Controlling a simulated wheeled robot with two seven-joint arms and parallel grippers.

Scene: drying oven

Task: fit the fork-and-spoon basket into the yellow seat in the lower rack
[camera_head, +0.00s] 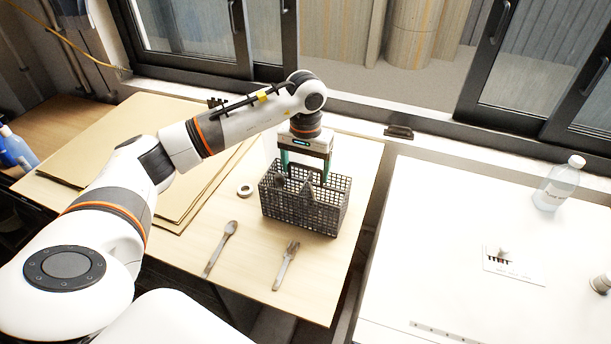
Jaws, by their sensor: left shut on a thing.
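The fork-and-spoon basket (303,209) is a dark grey mesh box on the wooden table, upright, with some dark pieces showing inside it. My left gripper (305,175) reaches down over it from above, its green fingers at the basket's top, shut on part of the basket; the exact grip point is hard to see. I cannot tell whether the basket is lifted off the table. A spoon (222,246) and a fork (287,264) lie on the table in front of the basket. No yellow seat or lower rack shows. My right gripper is not in view.
Flat cardboard sheets (130,150) cover the table's left. A white table (440,230) at the right, across a gap, holds a clear bottle (559,184) and small items. Windows stand behind.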

